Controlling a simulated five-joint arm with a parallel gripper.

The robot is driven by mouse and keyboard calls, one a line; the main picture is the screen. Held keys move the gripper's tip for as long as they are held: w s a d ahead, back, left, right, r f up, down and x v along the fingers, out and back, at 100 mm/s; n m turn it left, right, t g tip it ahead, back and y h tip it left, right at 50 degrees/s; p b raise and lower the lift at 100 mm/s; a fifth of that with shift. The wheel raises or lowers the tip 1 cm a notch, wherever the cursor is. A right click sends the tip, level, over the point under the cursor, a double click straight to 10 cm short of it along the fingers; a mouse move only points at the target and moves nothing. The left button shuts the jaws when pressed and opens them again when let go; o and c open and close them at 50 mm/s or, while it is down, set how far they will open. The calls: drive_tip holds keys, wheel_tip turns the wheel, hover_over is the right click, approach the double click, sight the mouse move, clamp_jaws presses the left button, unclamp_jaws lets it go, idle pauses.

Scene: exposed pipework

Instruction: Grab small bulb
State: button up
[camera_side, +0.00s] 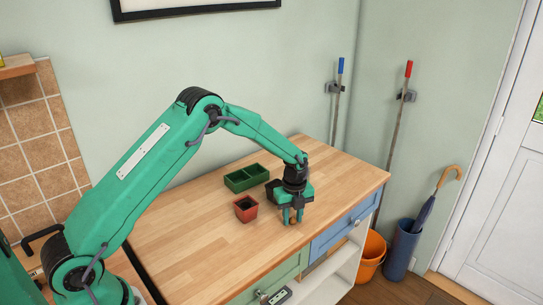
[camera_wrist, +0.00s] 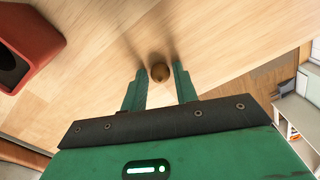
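The small bulb (camera_wrist: 160,72) is a round brown thing on the wooden worktop, seen in the wrist view just past and between my fingertips. In the side view it is a small brown spot (camera_side: 292,221) at my gripper's tips, mostly hidden by the fingers. My gripper (camera_wrist: 158,80) is open, with one finger on each side of the bulb and a gap visible beside it. In the side view my gripper (camera_side: 292,218) points down at the worktop near its front right part.
A red square pot (camera_side: 246,209) stands left of my gripper, and shows large in the wrist view (camera_wrist: 45,40). The worktop (camera_side: 190,250) is clear at front left.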

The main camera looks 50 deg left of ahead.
clamp_jaws()
drive_tip(key=shift+r, duration=0.1)
drive_tip(key=shift+r, duration=0.4)
wheel_tip(320, 180, up, 3)
drive_tip(key=shift+r, duration=0.2)
drive_tip(key=s+d+r, duration=0.5)
drive_tip(key=d+r, duration=0.1)
drive_tip(key=d, duration=0.4)
drive_tip(key=shift+s+r, duration=0.3)
drive_tip(key=shift+s, duration=0.1)
